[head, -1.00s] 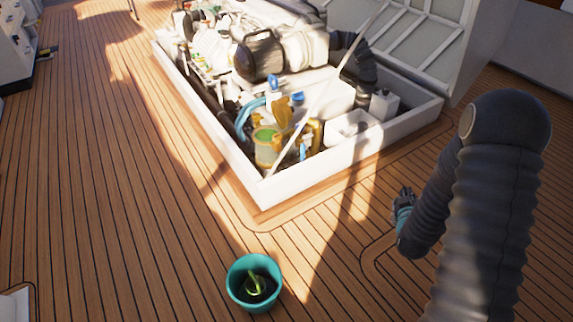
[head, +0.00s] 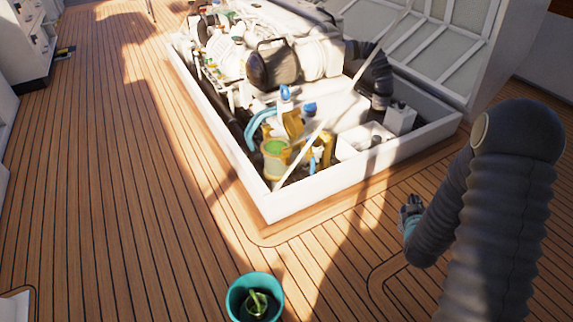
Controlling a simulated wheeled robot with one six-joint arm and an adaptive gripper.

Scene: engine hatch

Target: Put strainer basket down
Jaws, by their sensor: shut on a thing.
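My gripper (head: 411,206) is small in the head view, at the right above the deck, at the end of my bent dark arm. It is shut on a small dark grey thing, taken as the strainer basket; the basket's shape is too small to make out. It is held outside the hatch's near right side, apart from the hatch. A yellowish round housing (head: 276,158) with a green inside stands in the hatch's near corner. Whether it is the strainer's housing, I cannot tell.
The open engine hatch (head: 320,195) has a raised white rim. A thin white prop (head: 345,95) slants across it, and its lid (head: 430,40) stands up behind. A teal bucket (head: 240,311) holding something green stands on the deck at the front. The wood deck (head: 130,200) at left is clear.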

